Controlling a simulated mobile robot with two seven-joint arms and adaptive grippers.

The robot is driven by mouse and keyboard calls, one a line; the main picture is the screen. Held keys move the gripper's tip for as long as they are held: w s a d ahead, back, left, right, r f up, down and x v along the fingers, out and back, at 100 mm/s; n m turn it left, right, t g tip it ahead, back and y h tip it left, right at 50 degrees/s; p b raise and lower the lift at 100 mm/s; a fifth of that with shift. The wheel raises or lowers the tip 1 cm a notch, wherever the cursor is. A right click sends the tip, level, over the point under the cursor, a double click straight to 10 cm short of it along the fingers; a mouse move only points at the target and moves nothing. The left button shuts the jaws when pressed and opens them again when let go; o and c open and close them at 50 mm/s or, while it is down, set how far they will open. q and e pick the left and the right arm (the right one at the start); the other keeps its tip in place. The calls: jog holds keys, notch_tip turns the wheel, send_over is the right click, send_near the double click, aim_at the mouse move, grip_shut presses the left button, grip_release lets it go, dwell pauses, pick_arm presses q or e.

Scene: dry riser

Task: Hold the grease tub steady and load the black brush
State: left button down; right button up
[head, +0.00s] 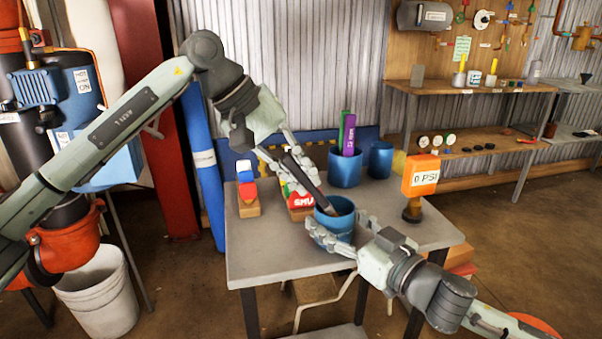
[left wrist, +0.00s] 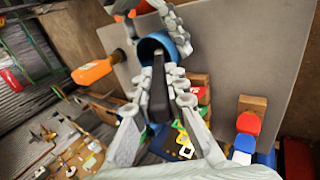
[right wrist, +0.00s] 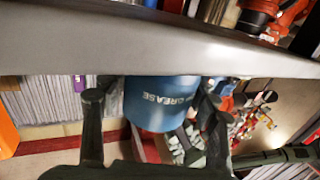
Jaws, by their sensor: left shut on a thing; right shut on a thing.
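The blue grease tub (head: 344,224) stands upright near the front of the grey table; its GREASE lettering shows in the right wrist view (right wrist: 160,104). My right gripper (head: 340,236) is shut around the tub, one finger on each side. My left gripper (head: 288,164) is shut on the black brush (head: 304,172), above and left of the tub. The brush is tilted, and its lower end reaches into the tub's mouth. The left wrist view shows the brush (left wrist: 159,95) between the fingers, pointing at the tub (left wrist: 151,47). Whether grease is on the bristles cannot be told.
Behind the tub stand a blue container (head: 345,168) with green and purple items and a blue cup (head: 380,160). An orange 0 PSI gauge (head: 421,176) stands right. Colored blocks (head: 246,182) and a red labelled item (head: 301,201) are left. The table's front-left area is clear.

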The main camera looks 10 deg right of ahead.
pick_arm(q)
jog(key=shift+f, duration=0.1)
dwell(0.3)
jog(key=shift+r, duration=3.55)
pick_arm(e)
jog(key=o, duration=1.4)
jog(key=shift+s, duration=0.1)
